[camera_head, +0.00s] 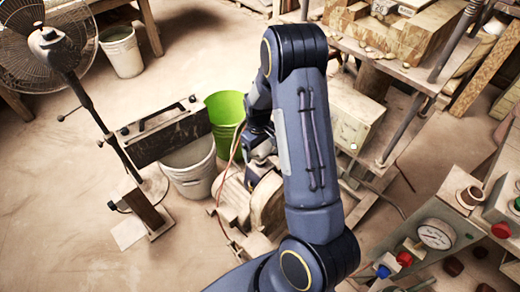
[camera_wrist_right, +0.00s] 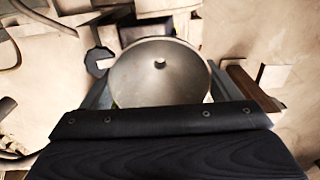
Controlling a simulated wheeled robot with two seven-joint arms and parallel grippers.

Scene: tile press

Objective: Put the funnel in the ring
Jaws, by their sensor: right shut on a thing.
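The funnel (camera_wrist_right: 150,82) shows in the right wrist view as a round grey metal dish with a small hole near its middle. My right gripper (camera_wrist_right: 160,92) is shut on it, one finger at each side of the rim. In the head view my right gripper (camera_head: 260,148) is partly behind my own arm, and the funnel cannot be made out there. My left gripper is not in view.
A green bucket (camera_head: 226,112) and a white bucket (camera_head: 190,172) stand left of the gripper. A fan (camera_head: 45,45) on a pole stands at far left. A control box with a gauge (camera_head: 436,235) is at lower right. The floor at lower left is clear.

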